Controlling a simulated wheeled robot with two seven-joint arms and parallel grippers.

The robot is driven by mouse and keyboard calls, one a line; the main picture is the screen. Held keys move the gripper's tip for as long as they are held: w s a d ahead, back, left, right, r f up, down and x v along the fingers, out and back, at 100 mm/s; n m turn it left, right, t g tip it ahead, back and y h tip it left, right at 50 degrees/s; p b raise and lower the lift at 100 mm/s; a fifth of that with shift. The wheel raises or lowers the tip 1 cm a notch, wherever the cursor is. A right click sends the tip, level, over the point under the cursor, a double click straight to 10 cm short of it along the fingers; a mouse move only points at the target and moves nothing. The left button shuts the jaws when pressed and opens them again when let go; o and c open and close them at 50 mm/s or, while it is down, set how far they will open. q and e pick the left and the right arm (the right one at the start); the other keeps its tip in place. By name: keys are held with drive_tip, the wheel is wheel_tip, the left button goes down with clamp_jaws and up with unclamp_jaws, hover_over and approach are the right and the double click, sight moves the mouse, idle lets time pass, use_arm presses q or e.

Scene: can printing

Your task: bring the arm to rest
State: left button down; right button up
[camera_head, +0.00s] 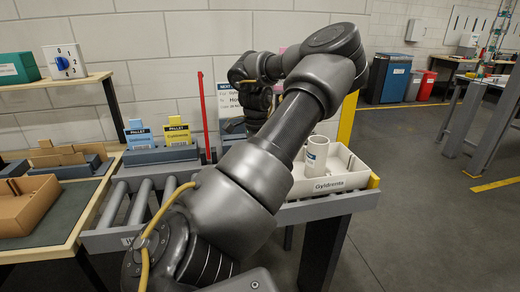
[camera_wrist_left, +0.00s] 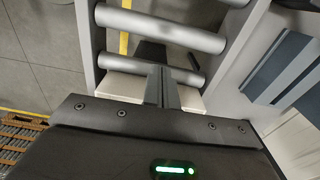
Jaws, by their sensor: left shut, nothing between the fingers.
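My arm (camera_head: 258,160) rises through the middle of the head view and bends back at the top. Its wrist (camera_head: 254,98) hangs left of the elbow, behind the upper links; its fingertips are hidden there. In the left wrist view my left gripper (camera_wrist_left: 161,86) is shut and empty, its fingers together above the roller conveyor (camera_wrist_left: 160,27). My right gripper is in neither view. A white can (camera_head: 317,154) stands in the cream tray labelled Gyldenro (camera_head: 345,180), right of my arm and apart from it.
The roller conveyor (camera_head: 143,203) runs beneath my arm. Blue (camera_head: 138,136) and yellow (camera_head: 178,134) pallet signs stand behind it, beside a red post (camera_head: 204,117). A side table (camera_head: 78,211) with a brown tray (camera_head: 30,205) is at left. Open floor (camera_head: 425,165) lies at right.

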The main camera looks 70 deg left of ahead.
use_arm(q)
drive_tip(key=r, duration=0.3)
drive_tip(key=w+r, duration=0.1)
drive_tip(key=shift+d+r, duration=0.2)
drive_tip(key=shift+r, duration=0.2)
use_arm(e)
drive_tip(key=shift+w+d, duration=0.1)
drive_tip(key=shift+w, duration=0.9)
use_arm(q)
drive_tip(key=shift+s, duration=0.1)
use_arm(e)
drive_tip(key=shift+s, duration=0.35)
